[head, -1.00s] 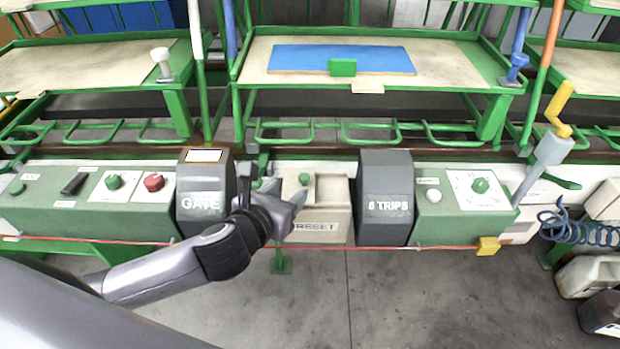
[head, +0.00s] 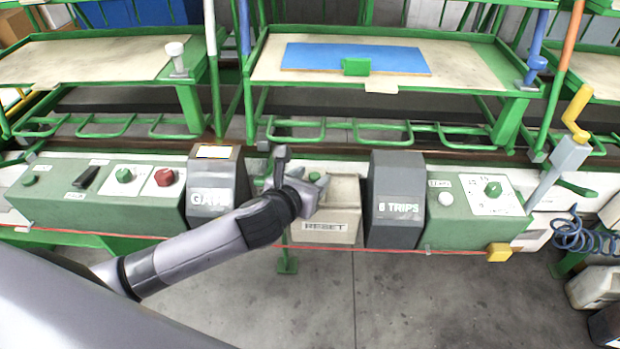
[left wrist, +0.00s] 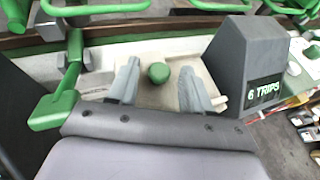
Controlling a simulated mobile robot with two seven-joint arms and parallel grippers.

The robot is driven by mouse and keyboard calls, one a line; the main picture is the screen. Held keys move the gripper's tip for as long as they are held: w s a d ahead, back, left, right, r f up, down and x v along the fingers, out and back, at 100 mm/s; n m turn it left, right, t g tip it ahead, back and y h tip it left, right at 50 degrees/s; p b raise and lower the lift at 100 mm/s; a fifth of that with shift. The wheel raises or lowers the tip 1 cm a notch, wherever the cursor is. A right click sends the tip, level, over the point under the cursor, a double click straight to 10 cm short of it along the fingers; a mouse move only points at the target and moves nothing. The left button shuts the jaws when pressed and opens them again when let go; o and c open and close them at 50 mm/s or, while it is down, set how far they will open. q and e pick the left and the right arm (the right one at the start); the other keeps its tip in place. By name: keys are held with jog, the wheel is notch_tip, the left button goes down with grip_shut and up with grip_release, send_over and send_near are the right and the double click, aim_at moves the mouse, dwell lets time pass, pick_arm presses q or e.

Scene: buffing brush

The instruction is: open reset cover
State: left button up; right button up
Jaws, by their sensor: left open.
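The pale RESET box (head: 342,212) sits between the dark GATE and 6 TRIPS housings, its label on the front. A round green button shows on its top in the left wrist view (left wrist: 158,73). I cannot tell a separate cover from the box. My left gripper (head: 301,172) is open at the box's left and upper part, hiding some of it. In the left wrist view my left gripper's fingers (left wrist: 159,88) stand on either side of the button, with nothing held between them. Whether they touch the box is unclear. My right gripper is not in view.
The GATE housing (head: 216,194) is close on the left, and the 6 TRIPS housing (head: 394,205) is close on the right. A red cord (head: 400,249) runs along the front. Green racks with a blue board (head: 355,58) stand behind. Floor in front is clear.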

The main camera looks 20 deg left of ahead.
aim_at(334, 198)
pick_arm(q)
grip_shut()
jog(key=shift+w+d+r+p, duration=0.1)
jog(key=shift+d+r+p, duration=0.05)
jog(key=shift+d+p, duration=0.2)
jog(key=d+p, duration=0.1)
jog(key=w+d+p, duration=0.1)
jog(key=d, duration=0.1)
jog(key=shift+d, duration=0.2)
jog(key=shift+w+d, duration=0.1)
jog(key=shift+d, duration=0.4)
grip_release()
